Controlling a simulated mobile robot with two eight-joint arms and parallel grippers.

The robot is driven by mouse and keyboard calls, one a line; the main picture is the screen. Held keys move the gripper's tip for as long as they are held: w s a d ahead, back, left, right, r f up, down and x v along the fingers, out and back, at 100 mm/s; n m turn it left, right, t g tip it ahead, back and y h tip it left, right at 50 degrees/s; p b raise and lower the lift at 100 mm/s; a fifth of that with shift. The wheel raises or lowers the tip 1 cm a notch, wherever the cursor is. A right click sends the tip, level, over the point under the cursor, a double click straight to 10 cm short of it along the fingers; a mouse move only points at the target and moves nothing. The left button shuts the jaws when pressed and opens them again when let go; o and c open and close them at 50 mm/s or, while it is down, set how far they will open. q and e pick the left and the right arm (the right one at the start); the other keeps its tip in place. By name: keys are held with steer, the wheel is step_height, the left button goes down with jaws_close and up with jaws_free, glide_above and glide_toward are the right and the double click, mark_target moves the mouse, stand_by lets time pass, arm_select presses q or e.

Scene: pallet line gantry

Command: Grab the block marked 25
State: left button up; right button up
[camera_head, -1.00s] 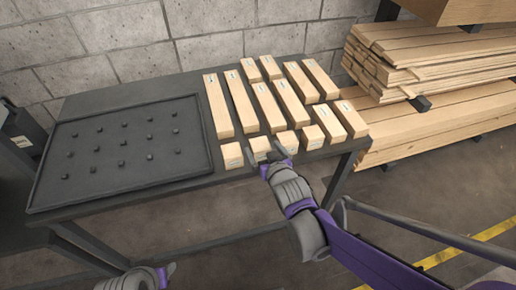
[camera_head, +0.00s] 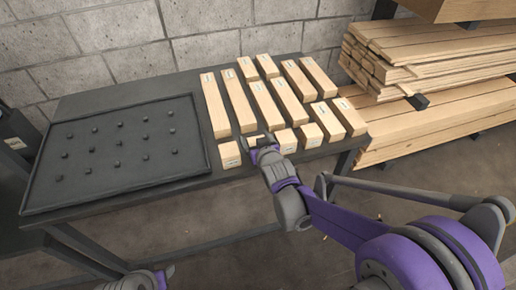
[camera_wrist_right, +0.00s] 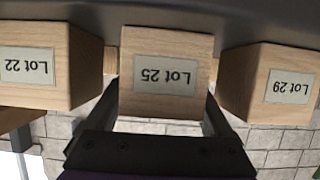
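The block marked 25 (camera_wrist_right: 166,66) is in the middle of the right wrist view, its label "Lot 25" upside down. In the head view it (camera_head: 253,141) stands in the front row on the table, mostly hidden by my gripper. My right gripper (camera_head: 258,144) is at this block. In the right wrist view its two dark fingers (camera_wrist_right: 161,104) are apart, one along each side of the block; their tips are hidden and I cannot tell whether they touch it. Only part of my left arm shows at the bottom edge; its gripper is out of view.
The block marked 29 (camera_wrist_right: 272,82) and the block marked 22 (camera_wrist_right: 38,66) flank it closely. Several longer blocks (camera_head: 240,104) lie behind on the dark table (camera_head: 135,95). A black pegged tray (camera_head: 110,190) fills the left side. Stacked planks (camera_head: 430,120) stand at the right.

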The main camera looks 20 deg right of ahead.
steer(key=c, duration=1.1)
